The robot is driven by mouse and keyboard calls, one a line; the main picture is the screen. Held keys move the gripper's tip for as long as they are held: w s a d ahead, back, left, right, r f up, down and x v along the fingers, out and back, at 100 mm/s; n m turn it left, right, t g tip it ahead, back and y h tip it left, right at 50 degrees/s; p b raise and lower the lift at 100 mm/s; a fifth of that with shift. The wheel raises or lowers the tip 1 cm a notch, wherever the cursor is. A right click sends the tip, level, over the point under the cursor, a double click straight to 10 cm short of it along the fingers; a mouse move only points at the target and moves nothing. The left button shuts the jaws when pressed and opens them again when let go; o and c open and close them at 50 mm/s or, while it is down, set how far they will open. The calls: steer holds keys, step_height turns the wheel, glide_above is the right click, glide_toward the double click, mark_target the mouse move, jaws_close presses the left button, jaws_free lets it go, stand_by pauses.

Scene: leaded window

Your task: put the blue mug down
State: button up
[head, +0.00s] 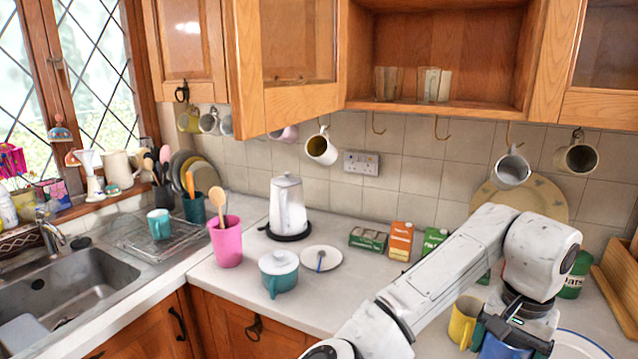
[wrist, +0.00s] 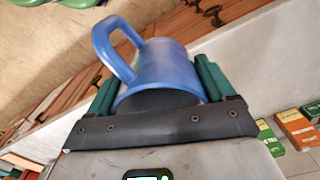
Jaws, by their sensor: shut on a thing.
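The blue mug (head: 494,349) is at the bottom right of the head view, partly hidden by my gripper (head: 512,334) and cut by the frame's lower edge. In the wrist view the blue mug (wrist: 168,68) sits between the two green fingers of my gripper (wrist: 155,80). The fingers are shut on its body, one on each side. Its handle points to the upper left there. The head view does not show whether its base touches the counter (head: 380,300).
A yellow mug (head: 464,322) stands just left of the blue mug. A blue-rimmed plate (head: 585,346) lies to the right. Behind my arm are cartons (head: 401,240) and a green tin (head: 577,275).

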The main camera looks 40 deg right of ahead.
steer(key=w+a+f+n, duration=1)
steer(key=w+a+f, duration=0.3)
steer(key=w, duration=0.4)
steer(key=w+a+f+n, duration=0.1)
steer(key=a+f+n, duration=0.2)
steer(key=a+f, duration=0.3)
steer(key=w+a+f+n, duration=0.2)
steer(key=a+f+n, duration=0.2)
steer(key=a+f, duration=0.3)
steer(key=a, duration=0.4)
steer(key=shift+a, duration=0.25)
steer(key=shift+w+a, duration=0.1)
steer(key=shift+a, duration=0.1)
steer(key=shift+d, duration=0.2)
steer(key=shift+a, duration=0.1)
